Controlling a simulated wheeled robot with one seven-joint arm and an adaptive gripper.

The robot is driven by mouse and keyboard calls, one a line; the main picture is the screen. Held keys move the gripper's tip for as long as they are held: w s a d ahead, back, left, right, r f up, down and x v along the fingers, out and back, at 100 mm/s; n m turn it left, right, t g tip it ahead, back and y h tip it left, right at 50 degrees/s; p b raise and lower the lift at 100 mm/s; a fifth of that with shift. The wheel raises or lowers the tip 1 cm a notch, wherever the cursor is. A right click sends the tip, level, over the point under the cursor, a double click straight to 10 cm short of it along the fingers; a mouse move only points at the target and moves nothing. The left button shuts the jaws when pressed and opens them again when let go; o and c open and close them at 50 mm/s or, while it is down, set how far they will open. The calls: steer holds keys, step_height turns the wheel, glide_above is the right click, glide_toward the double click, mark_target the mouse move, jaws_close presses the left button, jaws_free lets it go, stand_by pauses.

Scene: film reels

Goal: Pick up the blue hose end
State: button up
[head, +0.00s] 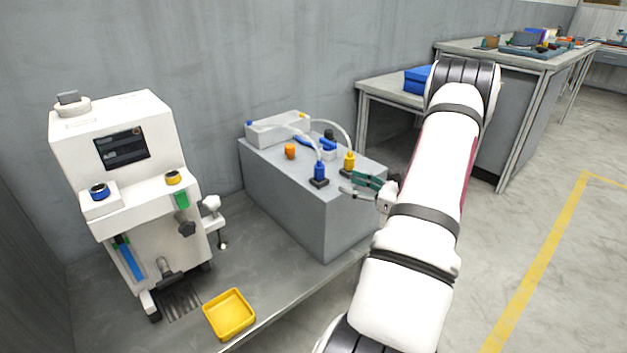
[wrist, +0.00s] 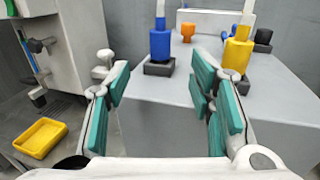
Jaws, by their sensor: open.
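The blue hose end (head: 320,170) stands upright on a small black base on top of the grey box. A white hose rises from it. In the wrist view the blue hose end (wrist: 160,42) stands ahead of my gripper, between the lines of the fingers and near the box's front edge. My gripper (head: 364,187) is open, with teal finger pads apart and nothing between them; the wrist view shows both fingers (wrist: 166,85). The blue hose end is beyond the fingertips and not touched. A yellow hose end (wrist: 237,50) stands to its right, behind the right finger.
The grey box (head: 290,200) also carries an orange cup (head: 290,151), a white bin (head: 272,131) and a blue item (head: 302,141). A white machine (head: 125,160) stands left. A yellow tray (head: 229,314) lies on the lower bench. Open floor lies right.

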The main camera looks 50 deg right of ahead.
mark_target(319, 172)
steer(key=w+b, duration=0.1)
steer(key=w, duration=0.5)
steer(key=shift+w, duration=0.25)
steer(key=w+b, duration=0.2)
steer(key=w, duration=0.3)
steer(key=shift+a+f+b, duration=0.1)
steer(key=shift+f+b, duration=0.05)
steer(key=shift+b, duration=0.2)
jaws_close()
